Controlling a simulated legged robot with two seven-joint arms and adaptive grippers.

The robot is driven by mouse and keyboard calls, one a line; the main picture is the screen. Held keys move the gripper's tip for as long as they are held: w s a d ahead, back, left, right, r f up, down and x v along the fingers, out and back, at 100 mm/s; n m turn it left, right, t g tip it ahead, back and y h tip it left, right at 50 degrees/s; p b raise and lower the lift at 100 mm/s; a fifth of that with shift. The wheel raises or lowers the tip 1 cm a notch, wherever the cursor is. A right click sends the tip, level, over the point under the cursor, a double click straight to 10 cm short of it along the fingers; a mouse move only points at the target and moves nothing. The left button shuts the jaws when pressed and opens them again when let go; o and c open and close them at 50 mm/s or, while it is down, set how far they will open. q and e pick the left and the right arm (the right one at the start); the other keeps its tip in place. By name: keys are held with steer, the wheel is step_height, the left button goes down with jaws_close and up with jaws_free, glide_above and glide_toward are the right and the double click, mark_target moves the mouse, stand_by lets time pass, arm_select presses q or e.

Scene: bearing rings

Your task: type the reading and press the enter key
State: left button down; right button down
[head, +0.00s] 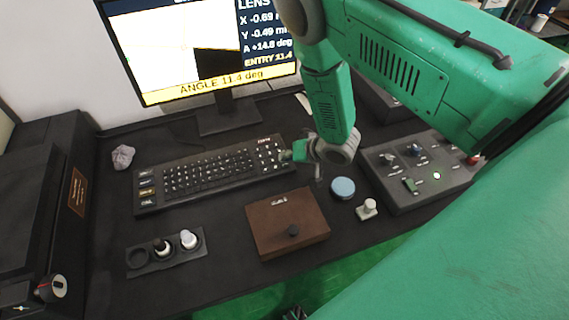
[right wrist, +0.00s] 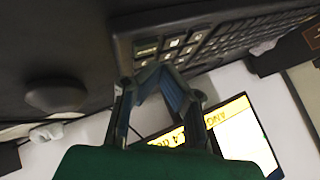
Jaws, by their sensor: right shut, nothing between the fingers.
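The black keyboard (head: 215,170) lies on the dark desk below the monitor (head: 215,60). The screen shows a yellow bar reading "ANGLE 11.4 deg" and a side panel with "ENTRY 11.4". My right gripper (head: 288,156) is shut and empty at the number pad on the keyboard's right end. In the right wrist view its fingertips (right wrist: 158,72) meet at the corner keys of the keyboard (right wrist: 215,35); I cannot tell whether they touch a key. The enter key's label is not readable.
A brown box (head: 275,222) with a dark knob and a blue round puck (head: 343,188) stand in front of the keyboard. A grey control box (head: 430,190) stands at right. A holder with round pieces (head: 160,262) lies front left, and a crumpled grey lump (head: 123,157) left.

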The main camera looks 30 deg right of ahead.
steer(key=shift+d, duration=0.2)
steer(key=shift+a+f, duration=0.1)
steer(key=shift+a, duration=0.1)
steer(key=shift+a+f, duration=0.2)
steer(key=shift+a, duration=0.05)
steer(key=shift+d+f, duration=0.1)
steer(key=shift+d, duration=0.05)
steer(key=shift+f+b, duration=0.3)
steer(key=shift+b, duration=0.05)
stand_by(0.5)
steer(key=shift+d+r+p, duration=0.1)
steer(key=shift+r+p, duration=0.6)
steer(key=shift+r, duration=0.1)
